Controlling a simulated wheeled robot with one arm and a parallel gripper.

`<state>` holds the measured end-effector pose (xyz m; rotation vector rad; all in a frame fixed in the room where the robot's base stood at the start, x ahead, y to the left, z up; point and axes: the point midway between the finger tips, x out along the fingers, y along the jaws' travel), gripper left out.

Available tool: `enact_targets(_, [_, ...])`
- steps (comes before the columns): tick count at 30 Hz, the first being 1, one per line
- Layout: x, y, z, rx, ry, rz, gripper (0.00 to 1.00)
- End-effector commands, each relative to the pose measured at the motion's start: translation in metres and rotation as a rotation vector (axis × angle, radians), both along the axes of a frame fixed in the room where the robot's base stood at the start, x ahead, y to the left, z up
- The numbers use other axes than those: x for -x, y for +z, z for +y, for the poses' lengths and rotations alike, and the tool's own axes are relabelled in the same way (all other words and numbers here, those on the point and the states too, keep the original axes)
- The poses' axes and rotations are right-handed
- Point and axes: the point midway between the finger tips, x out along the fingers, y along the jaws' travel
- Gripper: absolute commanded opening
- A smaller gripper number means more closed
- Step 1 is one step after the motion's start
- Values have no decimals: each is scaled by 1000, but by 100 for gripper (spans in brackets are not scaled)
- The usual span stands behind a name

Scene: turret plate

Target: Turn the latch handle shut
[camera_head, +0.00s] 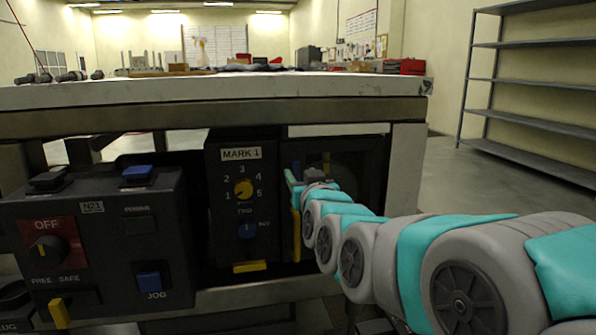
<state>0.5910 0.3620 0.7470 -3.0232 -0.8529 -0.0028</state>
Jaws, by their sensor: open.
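My gripper (293,182) is at the end of my grey and teal arm, at the left part of a dark recessed opening, just right of the MARK 1 panel (240,215). Its jaws are open, but the fingertips are small and partly hidden by my wrist. A yellow upright bar (296,237) shows just below my gripper; it may be the latch handle, but I cannot tell for sure. I cannot tell whether my gripper touches it. A smaller yellow piece (326,158) shows inside the opening, above my wrist. My arm covers much of the opening's lower right.
A dark control box (110,240) with an OFF dial, blue buttons and a yellow lever (59,312) stands at left. The MARK 1 panel has a yellow knob (243,188). A white-edged tabletop (200,92) runs above. Open floor and a metal shelf (530,82) are at right.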

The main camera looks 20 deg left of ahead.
Motion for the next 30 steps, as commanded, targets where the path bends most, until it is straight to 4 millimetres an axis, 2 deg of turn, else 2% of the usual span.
enact_targets(9, [-33,-1,21,1,0,1,52])
enact_targets(21, [-40,-1,24,1,0,2,51])
enact_targets(30, [-40,-1,24,1,0,2,18])
